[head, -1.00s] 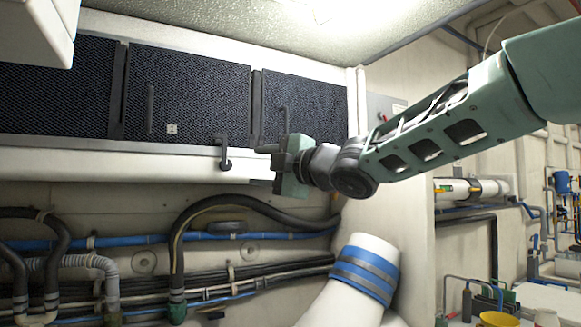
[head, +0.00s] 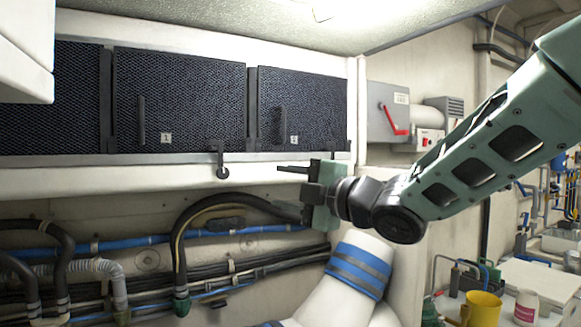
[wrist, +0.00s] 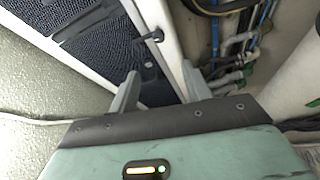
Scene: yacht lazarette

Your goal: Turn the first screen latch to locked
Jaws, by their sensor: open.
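The first screen (head: 190,95) is a dark mesh panel labelled 1 with a vertical bar handle. Its latch (head: 221,160) is a small dark lever on the pale rail below the panel's lower right corner, hanging downward with a rounded end. My gripper (head: 287,188) is open and empty, right of this latch and a little lower, with its fingers pointing left and a clear gap between. In the wrist view the gripper's fingers (wrist: 160,78) are spread, and a dark hooked latch (wrist: 153,37) on the pale rail lies ahead of them, apart from them.
The second screen (head: 300,105), labelled 2, is above my gripper. Black hoses and blue pipes (head: 250,232) run along the wall below the rail. A white duct with blue bands (head: 358,268) rises below my gripper. A grey switch box (head: 390,112) is at the right.

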